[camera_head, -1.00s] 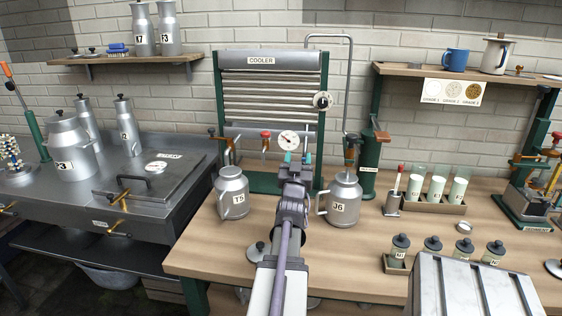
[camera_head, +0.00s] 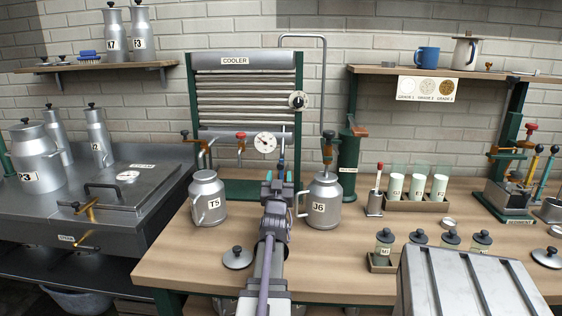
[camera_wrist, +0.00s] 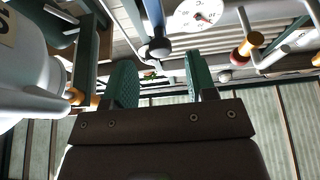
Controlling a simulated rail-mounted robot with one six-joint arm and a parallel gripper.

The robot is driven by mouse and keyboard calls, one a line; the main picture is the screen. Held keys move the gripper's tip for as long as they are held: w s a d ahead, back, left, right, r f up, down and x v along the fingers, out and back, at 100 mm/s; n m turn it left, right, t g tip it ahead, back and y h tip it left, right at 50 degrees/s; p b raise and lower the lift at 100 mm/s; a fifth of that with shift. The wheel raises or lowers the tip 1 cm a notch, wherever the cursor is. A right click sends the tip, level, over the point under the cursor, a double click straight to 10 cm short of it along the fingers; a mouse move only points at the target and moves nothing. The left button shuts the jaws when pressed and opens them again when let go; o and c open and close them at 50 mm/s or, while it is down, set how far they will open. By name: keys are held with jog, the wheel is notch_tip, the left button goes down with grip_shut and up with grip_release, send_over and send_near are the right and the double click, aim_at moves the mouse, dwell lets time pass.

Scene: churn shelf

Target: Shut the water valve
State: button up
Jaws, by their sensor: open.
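My gripper (camera_head: 278,176) is open and empty in front of the cooler (camera_head: 246,95), between the cans T5 (camera_head: 207,200) and J6 (camera_head: 322,205). In the wrist view its two green fingers (camera_wrist: 162,80) stand apart. A blue lever (camera_wrist: 154,14) with a dark round end lies beyond and between them; it also shows in the head view (camera_head: 282,150), just right of the round gauge (camera_head: 265,143). A red-handled valve (camera_head: 240,136) is left of the gauge. No label marks which is the water valve. I cannot tell whether the fingers touch the lever.
A lid (camera_head: 238,257) lies at the bench's front. A vial rack (camera_head: 416,203), small jars (camera_head: 383,243) and a metal box (camera_head: 470,280) are on the right. J6 is close beside my gripper.

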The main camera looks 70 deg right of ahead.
aim_at(280, 168)
jog(key=p+x, duration=0.1)
jog(key=x, duration=0.5)
jog(key=shift+w+d+r+p, duration=0.1)
jog(key=shift+d+r+p, duration=0.05)
jog(key=shift+d+p, duration=0.2)
jog(key=shift+a, duration=0.1)
jog(key=shift+c, duration=0.3)
grip_shut()
